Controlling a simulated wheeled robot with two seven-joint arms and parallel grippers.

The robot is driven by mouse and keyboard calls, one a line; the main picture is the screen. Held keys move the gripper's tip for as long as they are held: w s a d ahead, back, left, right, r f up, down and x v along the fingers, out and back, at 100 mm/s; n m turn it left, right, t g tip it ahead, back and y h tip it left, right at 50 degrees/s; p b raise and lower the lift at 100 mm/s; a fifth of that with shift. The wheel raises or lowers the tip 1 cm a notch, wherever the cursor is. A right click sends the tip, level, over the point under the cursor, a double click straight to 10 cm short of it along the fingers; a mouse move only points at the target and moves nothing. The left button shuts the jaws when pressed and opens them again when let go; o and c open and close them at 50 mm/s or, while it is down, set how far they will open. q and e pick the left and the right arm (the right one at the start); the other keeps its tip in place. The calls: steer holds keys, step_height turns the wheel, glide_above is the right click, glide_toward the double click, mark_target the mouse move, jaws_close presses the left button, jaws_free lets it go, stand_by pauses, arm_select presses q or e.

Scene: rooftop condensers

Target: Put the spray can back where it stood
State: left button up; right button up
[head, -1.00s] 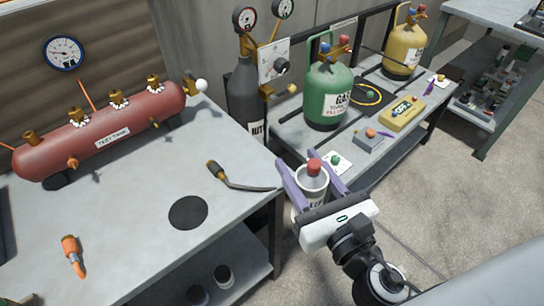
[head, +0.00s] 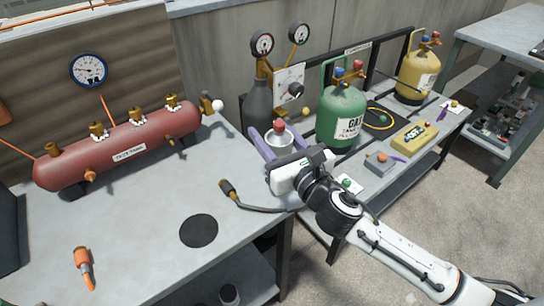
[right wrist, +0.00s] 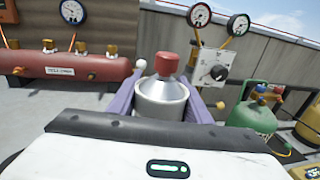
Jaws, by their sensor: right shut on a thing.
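The spray can (head: 280,143) is a silver-white can with a red cap. My right gripper (head: 277,134) is shut on it, with a purple finger on each side, and holds it about upright near the back right corner of the left workbench (head: 150,215). The can (right wrist: 162,96) also shows between the fingers in the right wrist view. Its lower part is hidden by the gripper. A flat black round patch (head: 199,230) lies bare on the workbench, left of and nearer than the can. My left gripper is not in view.
A torch-like tool with a bent dark tube (head: 240,200) lies between the patch and my right arm. A red test tank (head: 120,148) stands along the bench's back. A dark cylinder (head: 259,100) is close behind the can. An orange-handled tool (head: 83,266) lies front left.

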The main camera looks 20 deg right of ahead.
step_height(320, 180, down, 4)
steer(key=shift+b, duration=0.65)
steer(key=o, duration=1)
steer(key=shift+f, duration=0.25)
steer(key=o, duration=0.4)
steer(key=shift+o, duration=0.2)
steer(key=shift+r, duration=0.15)
